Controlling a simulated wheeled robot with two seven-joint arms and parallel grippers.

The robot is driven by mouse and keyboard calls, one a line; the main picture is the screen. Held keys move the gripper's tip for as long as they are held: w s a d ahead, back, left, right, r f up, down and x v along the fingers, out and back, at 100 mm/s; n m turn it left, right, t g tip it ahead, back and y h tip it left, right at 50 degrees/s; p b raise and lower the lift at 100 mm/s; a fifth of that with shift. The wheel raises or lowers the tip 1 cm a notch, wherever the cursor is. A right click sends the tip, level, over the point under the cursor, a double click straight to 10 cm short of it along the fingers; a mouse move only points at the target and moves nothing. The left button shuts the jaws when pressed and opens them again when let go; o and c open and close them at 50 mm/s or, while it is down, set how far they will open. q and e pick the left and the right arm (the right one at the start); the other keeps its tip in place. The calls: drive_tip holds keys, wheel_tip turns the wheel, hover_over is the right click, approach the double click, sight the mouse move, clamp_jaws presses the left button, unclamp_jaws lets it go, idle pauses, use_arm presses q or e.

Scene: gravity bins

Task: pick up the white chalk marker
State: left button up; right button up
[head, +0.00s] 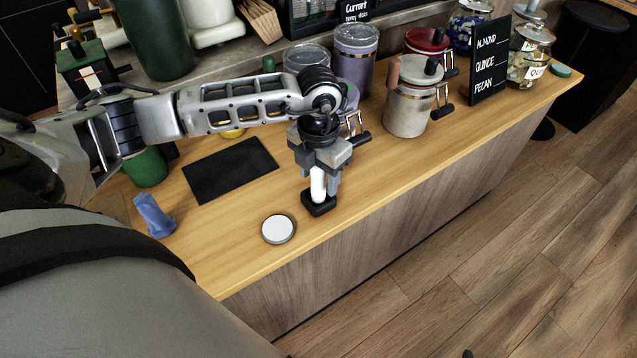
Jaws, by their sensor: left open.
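The white chalk marker (317,186) stands upright on the wooden counter (364,197), with its lower end in a small black holder (319,207). My left gripper (324,185) points down from above, with its fingers around the marker's upper part. The jaws are open, and I cannot tell whether a finger touches the marker. The marker's top is hidden by the gripper. My right gripper is not in view.
A round white-topped lid (278,229) lies left of the holder. A black mat (231,169) and a crumpled blue cloth (154,214) are further left. A cream canister (408,104) and a black sign (489,62) stand to the right. The counter's front edge is close.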

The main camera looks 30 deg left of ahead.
use_arm(q)
drive_tip(key=shift+c, duration=0.3)
clamp_jaws()
drive_tip(key=shift+r, duration=0.1)
drive_tip(key=shift+r, duration=0.5)
drive_tip(key=s+d+r+b, duration=0.1)
drive_tip(key=s+d+r, duration=0.1)
drive_tip(key=s+r, duration=0.4)
drive_tip(key=s+d+r+b, duration=0.1)
drive_tip(key=s+d+r, duration=0.2)
drive_tip(key=s+r, duration=0.3)
drive_tip(key=shift+s+d, duration=0.3)
drive_tip(key=shift+s, duration=0.15)
